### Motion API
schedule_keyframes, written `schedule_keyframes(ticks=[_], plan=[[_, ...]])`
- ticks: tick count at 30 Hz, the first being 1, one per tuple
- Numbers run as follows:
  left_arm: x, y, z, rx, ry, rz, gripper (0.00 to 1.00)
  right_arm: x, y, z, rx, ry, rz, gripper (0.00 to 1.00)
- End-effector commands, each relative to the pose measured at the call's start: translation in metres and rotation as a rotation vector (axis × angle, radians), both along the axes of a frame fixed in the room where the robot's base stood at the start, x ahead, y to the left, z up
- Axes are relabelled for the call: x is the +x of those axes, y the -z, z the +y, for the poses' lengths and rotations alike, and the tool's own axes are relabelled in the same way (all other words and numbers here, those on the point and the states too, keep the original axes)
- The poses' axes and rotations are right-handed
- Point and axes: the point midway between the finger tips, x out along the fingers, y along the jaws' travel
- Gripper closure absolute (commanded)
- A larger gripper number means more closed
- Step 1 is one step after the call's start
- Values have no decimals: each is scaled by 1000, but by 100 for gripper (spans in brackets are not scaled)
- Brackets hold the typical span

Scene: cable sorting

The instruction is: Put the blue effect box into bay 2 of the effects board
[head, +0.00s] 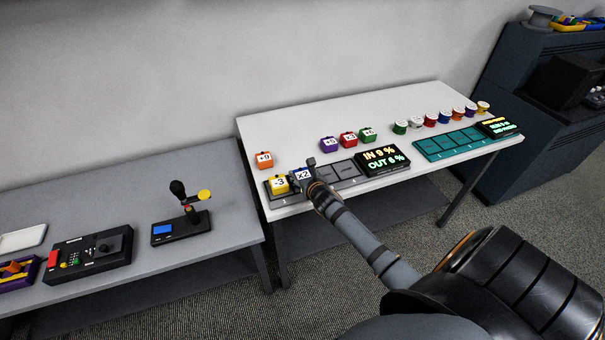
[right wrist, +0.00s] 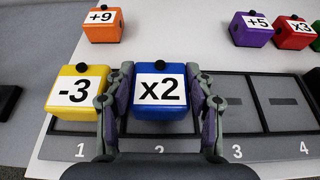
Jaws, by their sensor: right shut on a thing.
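The blue effect box (right wrist: 160,120), marked "x2", sits at bay 2 of the effects board (right wrist: 185,146) in the right wrist view. My right gripper (right wrist: 160,105) is shut on it, one finger on each side. In the head view the blue box (head: 303,176) shows partly behind my right gripper (head: 312,172). The yellow box (right wrist: 78,92), marked "-3", stands in bay 1, close beside my gripper's left finger. Bays 3 and 4 are empty. I cannot tell whether the blue box rests fully on the bay floor. My left gripper is not in view.
An orange "+9" box (head: 264,160) stands behind the board. Purple (head: 330,144), red (head: 348,139) and green (head: 367,135) boxes stand in a row further right. A display (head: 382,160) reads "IN 9 %, OUT 6 %". A teal board (head: 460,145) and several spools lie to the right.

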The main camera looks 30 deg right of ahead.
Motion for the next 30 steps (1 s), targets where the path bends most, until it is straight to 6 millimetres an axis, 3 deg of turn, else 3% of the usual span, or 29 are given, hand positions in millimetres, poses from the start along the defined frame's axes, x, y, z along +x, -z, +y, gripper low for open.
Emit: schedule_keyframes(ticks=[5, 6, 8, 19, 30], plan=[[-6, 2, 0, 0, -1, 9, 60, 0, 3, 0, 0, 0, 0, 83], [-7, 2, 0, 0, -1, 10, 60, 0, 3, 0, 0, 1, 1, 43], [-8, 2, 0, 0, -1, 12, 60, 0, 3, 0, 0, 1, 1, 36], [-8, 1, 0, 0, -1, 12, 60, -4, -1, 0, -2, 0, 1, 36], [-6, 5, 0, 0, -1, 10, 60, -79, -32, 18, -5, -2, 3, 36]])
